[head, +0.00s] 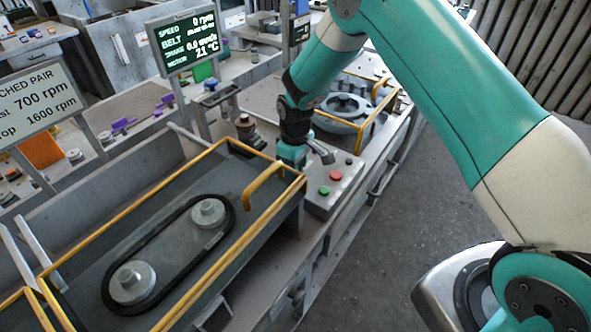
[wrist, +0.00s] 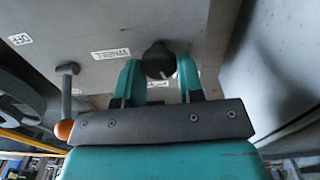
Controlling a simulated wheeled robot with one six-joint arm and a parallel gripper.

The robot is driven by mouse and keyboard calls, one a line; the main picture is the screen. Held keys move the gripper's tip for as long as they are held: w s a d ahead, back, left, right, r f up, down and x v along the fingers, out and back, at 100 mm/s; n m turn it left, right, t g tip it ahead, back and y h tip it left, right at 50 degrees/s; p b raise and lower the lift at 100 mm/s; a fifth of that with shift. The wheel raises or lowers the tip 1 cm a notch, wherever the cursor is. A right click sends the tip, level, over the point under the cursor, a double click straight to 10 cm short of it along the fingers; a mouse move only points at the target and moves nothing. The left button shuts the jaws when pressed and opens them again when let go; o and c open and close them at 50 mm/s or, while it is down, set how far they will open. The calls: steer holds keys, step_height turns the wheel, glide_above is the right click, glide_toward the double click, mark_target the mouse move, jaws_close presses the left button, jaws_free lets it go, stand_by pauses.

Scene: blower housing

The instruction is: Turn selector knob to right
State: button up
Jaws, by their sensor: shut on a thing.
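The selector knob (wrist: 158,58) is a round black knob on a grey panel, at the upper middle of the wrist view. A small pale mark shows near its lower right edge. My gripper (wrist: 160,74) has its two teal fingers on either side of the knob and is shut on it. In the head view my gripper (head: 293,158) points down at the grey control box, and it hides the knob there. Printed labels (wrist: 110,54) lie left of the knob; their text appears upside down.
The control box has a red button (head: 336,175) and a green button (head: 324,190). A lever with an orange tip (wrist: 64,129) stands left of my gripper. A yellow-railed belt unit (head: 165,255) lies to the left. A screen (head: 187,43) reads 0 rpm.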

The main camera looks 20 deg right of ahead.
steer(key=m+b, duration=0.2)
steer(key=m, duration=0.4)
steer(key=shift+d+m+b, duration=0.1)
steer(key=shift+m+b, duration=0.2)
stand_by(0.4)
steer(key=o, duration=0.9)
steer(key=shift+r, duration=0.15)
step_height(320, 180, up, 17)
steer(key=b, duration=0.3)
steer(key=shift+r+b, duration=0.1)
steer(key=shift+b, duration=0.25)
steer(key=s+a+r+n+y, duration=0.1)
steer(key=s+n, duration=0.1)
steer(key=s, duration=0.8)
steer(key=s+a+r+n+y, duration=0.1)
steer(key=s+a+r, duration=0.1)
steer(key=s, duration=0.8)
steer(key=s+a+r+n+y, duration=0.1)
steer(key=s+n+y, duration=0.1)
steer(key=s, duration=0.9)
steer(key=shift+s+a+r+n, duration=0.1)
steer(key=shift+a+r+n, duration=0.05)
steer(key=shift+a+n, duration=0.15)
